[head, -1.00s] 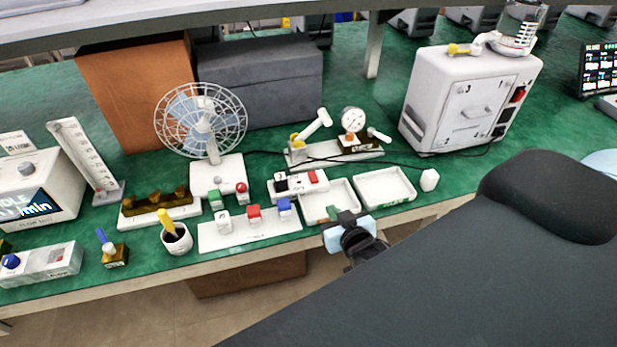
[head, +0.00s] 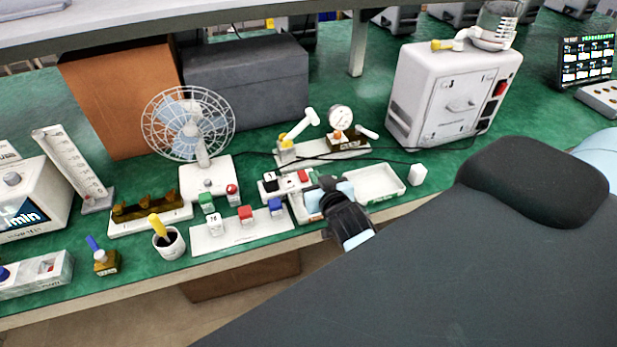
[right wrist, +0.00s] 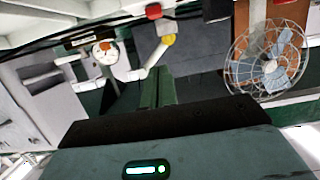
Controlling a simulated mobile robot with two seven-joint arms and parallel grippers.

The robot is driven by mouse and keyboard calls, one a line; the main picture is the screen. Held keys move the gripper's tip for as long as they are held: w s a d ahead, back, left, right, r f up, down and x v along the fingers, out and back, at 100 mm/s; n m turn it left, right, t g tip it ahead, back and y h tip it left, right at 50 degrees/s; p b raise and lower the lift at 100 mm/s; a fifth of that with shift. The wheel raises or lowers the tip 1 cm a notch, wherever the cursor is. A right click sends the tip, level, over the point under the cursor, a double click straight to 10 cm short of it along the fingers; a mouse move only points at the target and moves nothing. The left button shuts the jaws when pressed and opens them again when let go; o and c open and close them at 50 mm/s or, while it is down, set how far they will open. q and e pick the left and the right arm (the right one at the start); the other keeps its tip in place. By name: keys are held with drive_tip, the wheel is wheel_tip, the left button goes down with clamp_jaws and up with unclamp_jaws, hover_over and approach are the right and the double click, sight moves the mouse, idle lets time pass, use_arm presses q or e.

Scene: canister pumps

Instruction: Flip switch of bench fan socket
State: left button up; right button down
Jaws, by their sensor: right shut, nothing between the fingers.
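The bench fan (head: 188,125) stands on a white base at the middle left of the bench, and it shows at the right of the right wrist view (right wrist: 268,58). The white socket strip (head: 285,186) lies right of the fan base, with a black plug (head: 270,182) and a red switch (head: 303,176). A red switch-like part (right wrist: 153,11) also shows at the top of the right wrist view. My right gripper (head: 326,184) is shut and empty, just right of the socket strip over a tray; its closed fingers (right wrist: 158,88) show no contact with the switch. My left gripper is out of view.
A white tray (head: 374,199) and a gauge stand (head: 330,154) lie right of and behind the strip. A plate with coloured blocks (head: 222,240) is in front. A black cable (head: 380,158) runs behind. A white cabinet (head: 450,100) stands at the right.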

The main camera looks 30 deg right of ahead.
hover_over(303, 176)
drive_tip(key=s, duration=0.3)
drive_tip(key=shift+w+f, duration=0.25)
drive_tip(key=shift+f, duration=0.55)
wheel_tip(303, 176, down, 2)
drive_tip(key=shift+s, duration=0.15)
drive_tip(key=shift+f, duration=1.05)
